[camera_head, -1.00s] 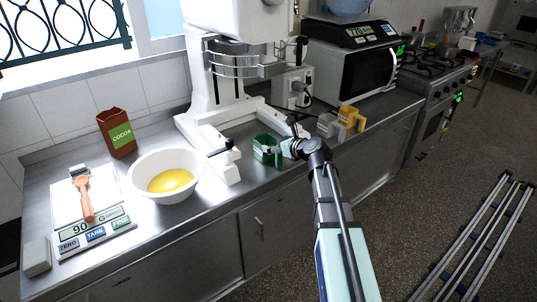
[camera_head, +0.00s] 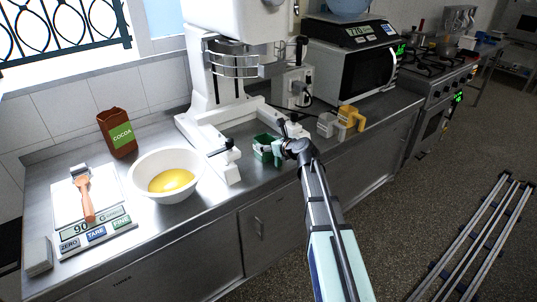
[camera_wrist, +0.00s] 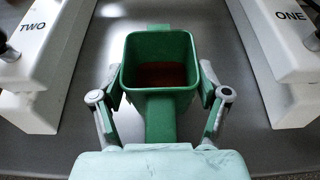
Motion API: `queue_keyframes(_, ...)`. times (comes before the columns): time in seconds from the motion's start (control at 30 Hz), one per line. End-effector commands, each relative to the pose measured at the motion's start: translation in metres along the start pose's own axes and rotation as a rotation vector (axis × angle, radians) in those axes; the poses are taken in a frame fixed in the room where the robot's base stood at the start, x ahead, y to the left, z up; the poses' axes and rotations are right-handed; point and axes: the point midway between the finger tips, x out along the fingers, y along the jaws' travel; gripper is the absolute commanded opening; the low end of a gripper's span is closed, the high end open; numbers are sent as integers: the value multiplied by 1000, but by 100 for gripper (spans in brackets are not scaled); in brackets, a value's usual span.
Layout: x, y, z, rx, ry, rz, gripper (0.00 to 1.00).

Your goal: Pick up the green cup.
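The green cup (camera_head: 262,146) stands upright on the steel counter, in front of the white mixer stand. In the wrist view the square green cup (camera_wrist: 160,45) has dark brown contents, and its handle points toward my gripper. My gripper (camera_wrist: 160,98) straddles the cup, with one finger on each side close to its walls. The fingers are spread about the cup's width, and I see no clear grip on it. In the head view my gripper (camera_head: 277,149) is at the cup's right side, partly hiding it. The cup's base is hidden in the wrist view.
White blocks marked TWO (camera_wrist: 42,50) and ONE (camera_wrist: 285,60) flank the cup. A white bowl with yellow contents (camera_head: 165,163), a cocoa box (camera_head: 117,140) and a scale (camera_head: 82,205) are left. A grey cup (camera_head: 327,125) and yellow cup (camera_head: 352,119) stand right.

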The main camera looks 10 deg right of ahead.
Motion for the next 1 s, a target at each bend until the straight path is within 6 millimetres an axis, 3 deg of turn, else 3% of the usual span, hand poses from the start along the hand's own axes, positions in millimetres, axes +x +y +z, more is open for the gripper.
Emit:
queue_keyframes(0.07, 0, 0, -1, 0, 1, 1, 32)
queue_keyframes(0.47, -2, 0, 5, -1, 0, 1, 32)
queue_keyframes(1.0, -33, 0, 82, -1, 0, 0, 32)
